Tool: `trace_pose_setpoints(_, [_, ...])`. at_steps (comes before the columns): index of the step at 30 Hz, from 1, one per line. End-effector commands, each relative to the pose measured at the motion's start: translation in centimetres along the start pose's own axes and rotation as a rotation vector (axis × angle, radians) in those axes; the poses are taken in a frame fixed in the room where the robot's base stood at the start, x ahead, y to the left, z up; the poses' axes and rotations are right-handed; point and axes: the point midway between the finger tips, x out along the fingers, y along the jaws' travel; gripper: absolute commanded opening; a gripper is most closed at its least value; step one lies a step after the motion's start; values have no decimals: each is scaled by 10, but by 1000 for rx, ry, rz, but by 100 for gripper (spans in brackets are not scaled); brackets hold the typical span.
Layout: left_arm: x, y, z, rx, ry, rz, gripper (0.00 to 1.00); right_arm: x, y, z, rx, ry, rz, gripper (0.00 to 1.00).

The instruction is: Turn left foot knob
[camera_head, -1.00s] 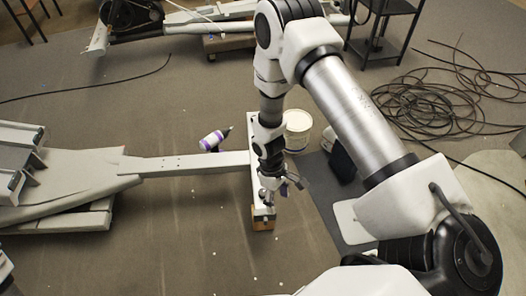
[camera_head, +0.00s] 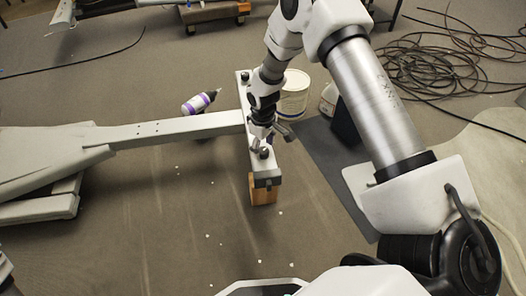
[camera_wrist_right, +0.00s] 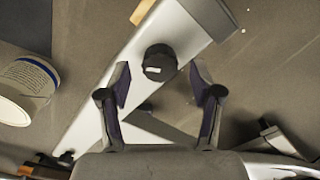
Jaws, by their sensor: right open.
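The elliptical's foot is a pale crossbar (camera_head: 246,98) at the end of a long grey beam (camera_head: 180,126). A dark round knob (camera_head: 264,154) sits near its front end. In the right wrist view the black knob (camera_wrist_right: 159,62) with a small white mark lies just beyond and between the fingertips. My right gripper (camera_head: 276,138) is above the crossbar, close to the knob. Its two fingers stand apart with nothing held; it also shows in the wrist view (camera_wrist_right: 160,84). Whether a finger touches the knob is not clear. My left gripper is not in view.
A wooden block (camera_head: 262,189) supports the crossbar's front end. A white bucket (camera_head: 294,93) stands right of the bar, and a purple-labelled bottle (camera_head: 198,102) lies left of it. Black cables (camera_head: 425,65) are coiled at the upper right. The floor in front is clear except for small white bits.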

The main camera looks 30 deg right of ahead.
Motion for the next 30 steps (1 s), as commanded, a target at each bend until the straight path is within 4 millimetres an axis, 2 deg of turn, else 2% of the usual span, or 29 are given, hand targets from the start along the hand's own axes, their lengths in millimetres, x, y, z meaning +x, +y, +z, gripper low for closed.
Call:
trace_pose_setpoints(2, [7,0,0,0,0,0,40,11,0,0,-1,0,0,65])
trace_pose_setpoints(9, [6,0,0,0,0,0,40,11,0,0,-1,1,0,65])
trace_pose_setpoints(14, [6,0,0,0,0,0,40,11,0,0,-1,0,0,8])
trace_pose_setpoints(15, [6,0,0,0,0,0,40,11,0,0,-1,0,0,4])
trace_pose_setpoints(23, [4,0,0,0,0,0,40,11,0,0,-11,0,0,5])
trace_pose_setpoints(30, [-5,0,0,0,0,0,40,9,0,0,-85,-1,0,5])
